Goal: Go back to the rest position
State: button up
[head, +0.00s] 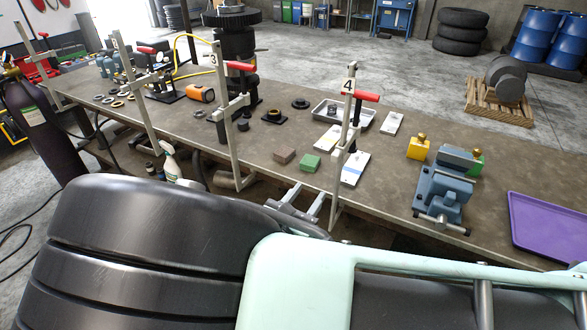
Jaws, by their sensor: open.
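My gripper is not in view. A large dark rounded shape with grooves and a pale mint-green panel fill the foreground and look like parts of my own body. They hide part of the near edge of the long workbench (387,188). The bench runs from the upper left to the lower right.
Numbered clamps stand along the bench's near edge, including clamp 3 (233,125) and clamp 4 (347,150). A blue vise (442,195), a purple tray (550,227), a green block (310,162) and a grey tray (350,111) are on it. A dark gas cylinder (45,130) stands left.

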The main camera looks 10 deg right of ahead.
dwell(0.4)
jog(key=s+d+f+m+g+b, duration=0.4)
jog(key=s+d+f+m+g, duration=0.15)
jog(key=g, duration=0.25)
jog(key=s+a+r+m+g+y+b, duration=0.1)
jog(key=s+m+g+y+b, duration=0.2)
jog(key=s+m+y+b, duration=0.2)
jog(key=s+a+r+m+g+y+b, duration=0.1)
jog(key=s+m+y+b, duration=0.4)
jog(key=s+m, duration=0.5)
jog(key=shift+s+a+r+g+y+b, duration=0.3)
jog(key=shift+s+r+g+y, duration=0.3)
jog(key=shift+s+g+y, duration=0.5)
